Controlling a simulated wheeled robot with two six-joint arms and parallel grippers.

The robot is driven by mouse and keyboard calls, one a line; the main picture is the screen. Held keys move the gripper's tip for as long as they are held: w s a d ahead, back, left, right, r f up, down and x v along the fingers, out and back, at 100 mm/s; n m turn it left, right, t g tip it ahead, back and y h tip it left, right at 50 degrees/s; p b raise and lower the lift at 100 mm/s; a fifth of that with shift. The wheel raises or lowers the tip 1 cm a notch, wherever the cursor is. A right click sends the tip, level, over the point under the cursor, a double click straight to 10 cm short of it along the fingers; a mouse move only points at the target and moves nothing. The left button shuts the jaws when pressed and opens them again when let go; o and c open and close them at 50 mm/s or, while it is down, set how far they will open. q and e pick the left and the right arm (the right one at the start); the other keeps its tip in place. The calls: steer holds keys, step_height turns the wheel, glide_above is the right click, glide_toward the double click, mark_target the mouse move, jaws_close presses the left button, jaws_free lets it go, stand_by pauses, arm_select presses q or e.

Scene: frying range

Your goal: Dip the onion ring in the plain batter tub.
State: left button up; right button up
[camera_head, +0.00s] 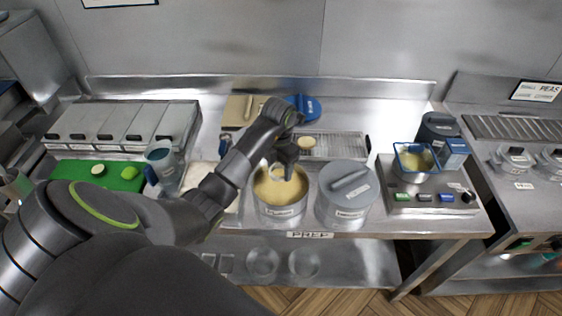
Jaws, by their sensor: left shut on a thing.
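My left gripper (284,172) points down over an open metal tub of pale yellow batter (281,209). It is shut on the onion ring (275,172), a small pale ring at its fingertips. The ring is over the back part of the tub's mouth. I cannot tell whether it touches the batter. The tub's front label is too small to read. My right gripper is not in view.
A grey-lidded tub (347,197) stands close to the right of the open one. A wire rack (335,146) with a round piece is behind. A fryer with a blue-rimmed basket (415,160) is at right. A green board (98,176) and blue-handled jug (163,160) are at left.

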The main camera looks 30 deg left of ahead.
arm_select(q)
steer(key=b, duration=0.4)
glide_above(280, 194)
step_height(280, 194, down, 6)
steer(key=shift+d, duration=0.15)
step_height(280, 194, down, 4)
steer(key=b, duration=0.3)
steer(key=shift+r+b, duration=0.1)
steer(key=shift+b, duration=0.2)
steer(key=shift+f+b, duration=0.3)
steer(key=shift+f, duration=0.1)
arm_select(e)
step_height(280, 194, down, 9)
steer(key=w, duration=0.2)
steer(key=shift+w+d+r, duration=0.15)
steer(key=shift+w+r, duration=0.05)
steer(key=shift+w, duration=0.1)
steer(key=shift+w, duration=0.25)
arm_select(q)
steer(key=shift+f, duration=0.1)
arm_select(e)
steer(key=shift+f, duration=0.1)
arm_select(q)
steer(key=shift+a, duration=0.25)
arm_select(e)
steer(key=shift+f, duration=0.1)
arm_select(q)
steer(key=shift+d, duration=0.1)
